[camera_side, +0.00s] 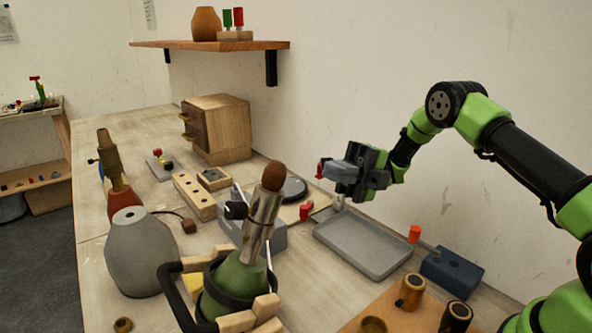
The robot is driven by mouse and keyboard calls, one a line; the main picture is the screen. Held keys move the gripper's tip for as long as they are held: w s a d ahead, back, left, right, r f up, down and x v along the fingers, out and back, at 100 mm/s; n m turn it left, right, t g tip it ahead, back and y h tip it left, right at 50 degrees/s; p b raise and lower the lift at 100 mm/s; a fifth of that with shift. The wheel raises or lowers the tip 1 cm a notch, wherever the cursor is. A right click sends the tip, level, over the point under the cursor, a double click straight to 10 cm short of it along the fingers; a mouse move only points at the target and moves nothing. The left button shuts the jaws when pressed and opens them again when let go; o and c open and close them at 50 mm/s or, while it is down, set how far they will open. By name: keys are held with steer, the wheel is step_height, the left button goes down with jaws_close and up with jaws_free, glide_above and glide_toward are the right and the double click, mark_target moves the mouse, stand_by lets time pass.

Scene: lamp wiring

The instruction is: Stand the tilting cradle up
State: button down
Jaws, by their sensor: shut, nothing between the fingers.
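What looks like the cradle, a black frame with pale wooden pads (237,322), stands in the front middle. It is around a green lamp body (238,283) with a silver neck (261,222) and a brown ball on top. The neck leans slightly right; I cannot tell how far the cradle itself is tilted. My gripper (326,173) is shut, high over the table near the back wall, its fingers pointing left. It is well apart from the cradle, behind and to the right of it. The lamp hides part of the blue-grey block behind it.
A grey vase (136,255) stands left of the cradle. A grey tray (364,247) lies empty below my gripper. A blue block (451,271) and a wooden board with dark cylinders (410,293) are at right. A wooden cabinet (216,130) and shelf (215,45) are behind.

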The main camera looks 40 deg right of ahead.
steer(key=x, duration=0.9)
